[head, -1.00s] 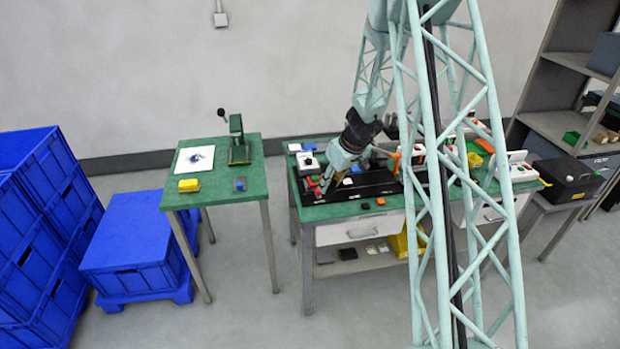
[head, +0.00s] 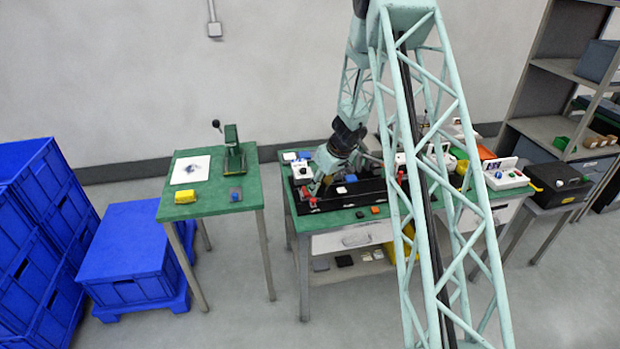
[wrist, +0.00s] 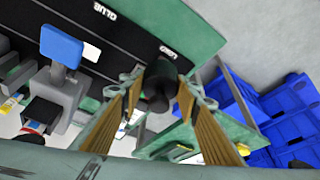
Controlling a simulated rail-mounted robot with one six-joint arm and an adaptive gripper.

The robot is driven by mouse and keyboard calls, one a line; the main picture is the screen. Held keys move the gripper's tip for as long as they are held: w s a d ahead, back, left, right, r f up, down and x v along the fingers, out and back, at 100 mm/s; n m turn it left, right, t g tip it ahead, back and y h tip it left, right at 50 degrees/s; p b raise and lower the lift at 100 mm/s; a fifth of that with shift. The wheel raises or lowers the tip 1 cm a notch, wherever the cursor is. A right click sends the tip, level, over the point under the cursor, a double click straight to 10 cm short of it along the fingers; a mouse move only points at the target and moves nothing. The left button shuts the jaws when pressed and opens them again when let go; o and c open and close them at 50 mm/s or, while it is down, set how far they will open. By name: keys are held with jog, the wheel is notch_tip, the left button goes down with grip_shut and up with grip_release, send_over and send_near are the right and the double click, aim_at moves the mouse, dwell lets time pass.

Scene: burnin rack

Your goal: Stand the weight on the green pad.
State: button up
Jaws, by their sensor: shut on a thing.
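My gripper (wrist: 160,100) is shut on a dark, rounded weight (wrist: 160,80), which shows between the brown-padded fingers in the wrist view. In the head view my gripper (head: 320,187) hangs over the left part of the green-topped workbench (head: 345,216), close to the black strip. The weight is too small and covered to make out there. The wrist view shows the black strip (wrist: 60,22) with white lettering, "GLUE" among it, just beyond the weight. I cannot tell a separate green pad from the green bench tops. I cannot tell whether the weight touches anything below.
A smaller green table (head: 215,205) at left carries a yellow block (head: 187,197), a white sheet (head: 190,169) and a green press (head: 234,150). A gap separates it from the workbench. Blue bins (head: 135,255) stand farther left. A black box (head: 555,180) stands at right.

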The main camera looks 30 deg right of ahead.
jog(key=shift+w+d+f+p, duration=0.2)
jog(key=shift+w+p, duration=0.7)
jog(key=shift+w, duration=0.85)
jog(key=shift+w+d+f+p, duration=0.15)
jog(key=shift+w+p, duration=0.75)
jog(key=shift+w, duration=0.8)
jog(key=shift+w+d+f+p, duration=0.1)
jog(key=shift+w+d+p, duration=0.1)
jog(key=shift+w+p, duration=1.15)
jog(key=shift+w+b, duration=0.35)
jog(key=shift+w, duration=0.15)
jog(key=shift+w, duration=0.2)
jog(key=shift+f+p, duration=0.5)
jog(key=shift+f, duration=1.25)
jog(key=shift+f, duration=0.1)
jog(key=o, duration=0.9)
jog(key=shift+f+b, duration=0.1)
jog(key=shift+b, duration=0.2)
jog(key=shift+c, duration=0.2)
jog(key=o, duration=0.4)
jog(key=shift+r+p, duration=0.2)
jog(key=shift+p, duration=0.15)
